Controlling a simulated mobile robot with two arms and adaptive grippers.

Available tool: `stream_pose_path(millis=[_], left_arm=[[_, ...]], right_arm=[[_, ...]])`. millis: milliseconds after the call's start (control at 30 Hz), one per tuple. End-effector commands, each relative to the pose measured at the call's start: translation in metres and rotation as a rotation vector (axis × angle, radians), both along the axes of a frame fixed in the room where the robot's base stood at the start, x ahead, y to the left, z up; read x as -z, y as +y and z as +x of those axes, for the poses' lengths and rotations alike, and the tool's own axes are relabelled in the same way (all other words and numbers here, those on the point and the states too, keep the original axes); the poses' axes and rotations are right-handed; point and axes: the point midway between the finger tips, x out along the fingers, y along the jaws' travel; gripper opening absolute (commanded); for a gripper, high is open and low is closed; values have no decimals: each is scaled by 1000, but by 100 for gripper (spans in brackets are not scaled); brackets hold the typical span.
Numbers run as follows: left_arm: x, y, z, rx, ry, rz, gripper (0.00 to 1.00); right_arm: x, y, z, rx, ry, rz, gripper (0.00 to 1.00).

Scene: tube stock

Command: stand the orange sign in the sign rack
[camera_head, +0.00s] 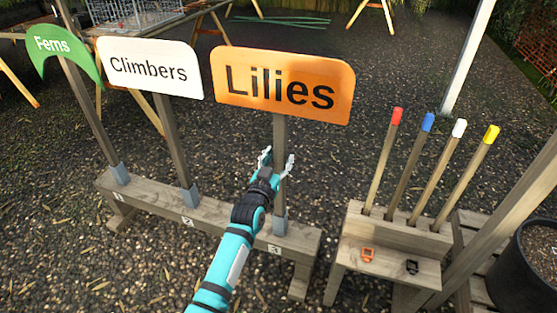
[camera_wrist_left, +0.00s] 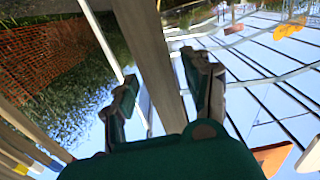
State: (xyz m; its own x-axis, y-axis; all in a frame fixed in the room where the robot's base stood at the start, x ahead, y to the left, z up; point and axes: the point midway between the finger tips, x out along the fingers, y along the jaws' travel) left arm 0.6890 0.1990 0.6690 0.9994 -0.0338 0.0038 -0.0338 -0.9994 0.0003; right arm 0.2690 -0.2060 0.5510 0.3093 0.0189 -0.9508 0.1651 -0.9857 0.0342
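The orange sign (camera_head: 283,84), lettered "Lilies", stands upright on its wooden post in the sign rack (camera_head: 240,231), in the holder by the number 3. My left gripper (camera_head: 277,162) is at the post just below the sign board, with its fingers apart on either side of it. In the left wrist view the post (camera_wrist_left: 152,55) runs between the two fingers (camera_wrist_left: 165,95), with gaps visible beside it. An orange corner (camera_wrist_left: 272,157) shows at the lower right there. My right gripper is in neither view.
A white "Climbers" sign (camera_head: 150,67) and a green "Ferns" sign (camera_head: 63,50) stand in the rack to the left. A wooden stand (camera_head: 390,240) with several colour-tipped stakes is at the right, near a black pot (camera_head: 525,270). Gravel surrounds the rack.

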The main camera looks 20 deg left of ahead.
Motion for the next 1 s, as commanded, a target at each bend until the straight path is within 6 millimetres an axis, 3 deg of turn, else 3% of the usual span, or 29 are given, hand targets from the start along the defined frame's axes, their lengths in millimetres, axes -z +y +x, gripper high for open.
stream_pose_path(millis=[300,433,800,1000], left_arm=[[5,0,-2,1,10,0,58],[5,0,-12,1,10,0,58],[4,3,-86,1,8,0,58],[3,4,-113,1,5,1,58]], right_arm=[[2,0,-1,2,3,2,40],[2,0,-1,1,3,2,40],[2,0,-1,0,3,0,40],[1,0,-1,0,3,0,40]])
